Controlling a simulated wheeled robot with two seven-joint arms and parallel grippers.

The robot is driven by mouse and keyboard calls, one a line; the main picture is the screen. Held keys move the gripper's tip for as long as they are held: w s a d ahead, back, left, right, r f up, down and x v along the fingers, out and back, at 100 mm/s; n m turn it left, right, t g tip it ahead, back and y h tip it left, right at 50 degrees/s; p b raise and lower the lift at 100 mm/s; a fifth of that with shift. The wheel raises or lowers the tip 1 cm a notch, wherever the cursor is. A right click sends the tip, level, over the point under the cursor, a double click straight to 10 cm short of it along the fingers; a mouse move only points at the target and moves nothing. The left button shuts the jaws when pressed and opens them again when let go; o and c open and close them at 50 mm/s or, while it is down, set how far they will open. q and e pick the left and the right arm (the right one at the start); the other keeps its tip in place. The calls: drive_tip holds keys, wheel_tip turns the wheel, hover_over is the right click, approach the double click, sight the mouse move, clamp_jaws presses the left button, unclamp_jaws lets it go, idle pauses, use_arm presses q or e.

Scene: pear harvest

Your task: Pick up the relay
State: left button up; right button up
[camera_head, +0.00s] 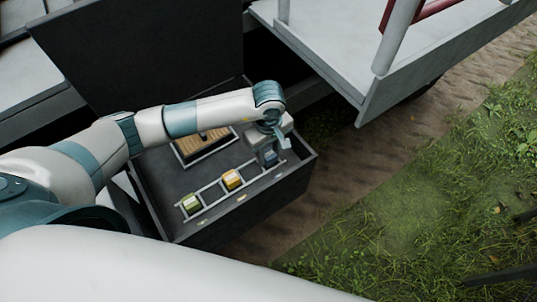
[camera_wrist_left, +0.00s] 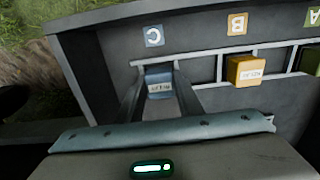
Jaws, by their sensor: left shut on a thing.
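A blue-grey relay (camera_wrist_left: 159,84) with a white label sits between the fingers of my left gripper (camera_wrist_left: 160,88) in the left wrist view, at the blue C mark (camera_wrist_left: 154,36). In the head view the left gripper (camera_head: 274,151) is down at the right end of the rack, with the blue relay (camera_head: 270,158) at its fingers. The gripper is shut on the relay; whether it is clear of its slot I cannot tell. An orange relay (camera_wrist_left: 245,70) sits by the B mark (camera_wrist_left: 237,23), and a green relay (camera_head: 191,204) at the A end. My right gripper is not in view.
The rack (camera_head: 211,192) lies inside an open dark box (camera_head: 165,222) with raised walls and a lid (camera_head: 150,50) standing behind. A wooden-looking panel in a frame (camera_head: 203,143) lies behind the rack. A grey platform (camera_head: 330,45) stands at upper right; grass (camera_head: 420,210) lies beyond.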

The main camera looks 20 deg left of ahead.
sight(269, 153)
use_arm(q)
wheel_tip(269, 153, up, 9)
drive_tip(key=b, duration=0.3)
drive_tip(key=shift+f+b, duration=0.1)
drive_tip(key=shift+b, duration=0.2)
drive_tip(key=shift+r, duration=0.5)
drive_tip(key=shift+a, duration=0.1)
